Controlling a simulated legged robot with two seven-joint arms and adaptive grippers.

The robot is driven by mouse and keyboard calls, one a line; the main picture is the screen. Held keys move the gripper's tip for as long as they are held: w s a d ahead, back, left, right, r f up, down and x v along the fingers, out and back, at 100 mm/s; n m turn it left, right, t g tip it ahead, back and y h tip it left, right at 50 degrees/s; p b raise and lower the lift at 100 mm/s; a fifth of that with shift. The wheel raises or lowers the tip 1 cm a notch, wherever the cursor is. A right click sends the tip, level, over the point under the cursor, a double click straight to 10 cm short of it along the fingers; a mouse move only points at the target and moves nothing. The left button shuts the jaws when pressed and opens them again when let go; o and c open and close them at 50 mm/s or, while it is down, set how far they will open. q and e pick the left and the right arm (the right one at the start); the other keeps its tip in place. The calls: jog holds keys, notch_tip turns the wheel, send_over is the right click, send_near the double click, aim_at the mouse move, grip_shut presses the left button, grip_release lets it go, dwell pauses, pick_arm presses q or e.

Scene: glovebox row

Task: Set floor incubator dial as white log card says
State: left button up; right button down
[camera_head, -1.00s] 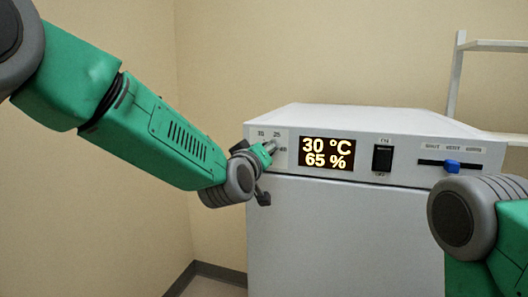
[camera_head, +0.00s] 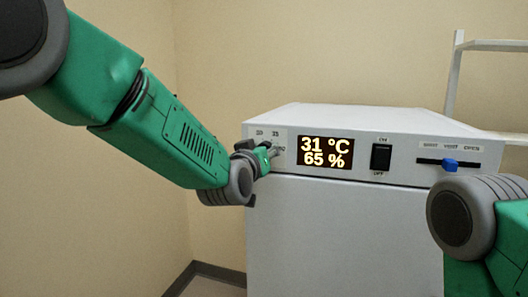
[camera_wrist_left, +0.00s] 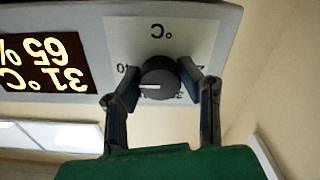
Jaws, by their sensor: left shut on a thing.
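The floor incubator (camera_head: 340,235) is a white cabinet with controls along its upper front. Its display (camera_head: 325,152) reads 31 °C and 65 %. My left gripper (camera_head: 268,157) is at the dial at the panel's left end and hides it in the head view. In the left wrist view, my left gripper (camera_wrist_left: 158,82) is shut on the black round dial (camera_wrist_left: 158,78), one finger on each side. The dial has a white pointer line, and the view is upside down. The right gripper is out of view; only my right arm shows. I see no white log card.
Right of the display are a black ON/OFF rocker switch (camera_head: 381,157) and a slider with a blue knob (camera_head: 450,165). A white shelf rack (camera_head: 453,75) stands behind at the right. The floor left of the incubator is clear.

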pick_arm(q)
jog(key=shift+s+d+f, duration=0.1)
jog(key=shift+f, duration=0.45)
jog(key=o, duration=1.1)
jog(key=shift+o, duration=0.2)
jog(key=shift+w+d+r, duration=0.1)
jog(key=shift+w+r, duration=0.1)
jog(key=shift+w, duration=0.05)
jog(key=shift+s+r, duration=0.15)
jog(key=shift+s, duration=0.2)
jog(key=v, duration=1.1)
